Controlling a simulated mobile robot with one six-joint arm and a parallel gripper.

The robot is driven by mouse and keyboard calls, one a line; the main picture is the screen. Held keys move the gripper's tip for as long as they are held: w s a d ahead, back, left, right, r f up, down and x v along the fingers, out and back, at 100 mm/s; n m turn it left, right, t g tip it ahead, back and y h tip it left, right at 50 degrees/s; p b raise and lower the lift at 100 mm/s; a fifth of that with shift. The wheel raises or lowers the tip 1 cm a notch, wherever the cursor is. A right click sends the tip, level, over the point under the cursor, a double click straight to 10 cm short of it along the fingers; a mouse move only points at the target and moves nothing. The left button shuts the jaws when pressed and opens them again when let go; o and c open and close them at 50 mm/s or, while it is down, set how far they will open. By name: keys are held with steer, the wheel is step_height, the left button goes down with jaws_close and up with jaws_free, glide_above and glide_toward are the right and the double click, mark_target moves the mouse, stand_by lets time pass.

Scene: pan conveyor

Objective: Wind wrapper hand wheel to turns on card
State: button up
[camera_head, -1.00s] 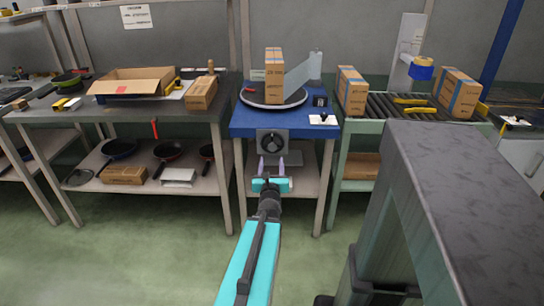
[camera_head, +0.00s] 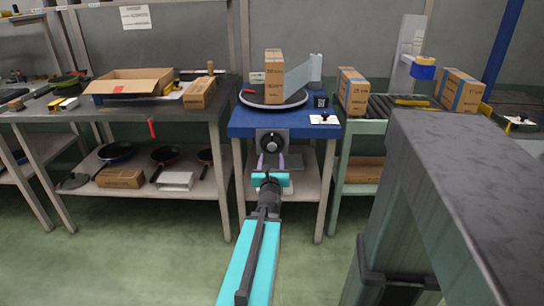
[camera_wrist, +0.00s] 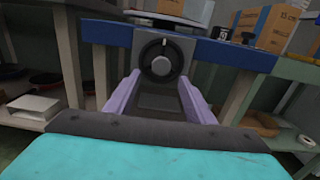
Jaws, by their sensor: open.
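The round black hand wheel (camera_head: 271,142) sits on the front of the blue wrapper (camera_head: 242,125); it also shows in the wrist view (camera_wrist: 161,60) on a grey plate. The card (camera_head: 324,119), white and too small to read, lies at the right front of the wrapper top. A carton (camera_head: 273,75) stands on the round turntable (camera_head: 252,100), with clear film running to a roll (camera_head: 315,68). My gripper (camera_head: 271,160) is open just in front of and below the wheel. Its two pale purple fingers (camera_wrist: 160,88) stand apart with nothing between them, pointing at the wheel plate.
A roller conveyor (camera_head: 390,112) with cartons stands to the right. A bench (camera_head: 120,112) with an open box (camera_head: 137,84) stands left, with pans on its lower shelf (camera_head: 205,190). A small black box (camera_head: 320,101) sits beside the turntable. The floor in front is clear.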

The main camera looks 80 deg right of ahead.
mark_target(272, 148)
steer(key=shift+d+f+b, duration=0.1)
steer(key=shift+d+b, duration=0.2)
steer(key=shift+b, duration=0.5)
steer(key=shift+w+d, duration=0.15)
steer(key=shift+d, duration=1.25)
steer(key=shift+w+d, duration=0.15)
steer(key=shift+d, duration=1.25)
steer(key=c, duration=1)
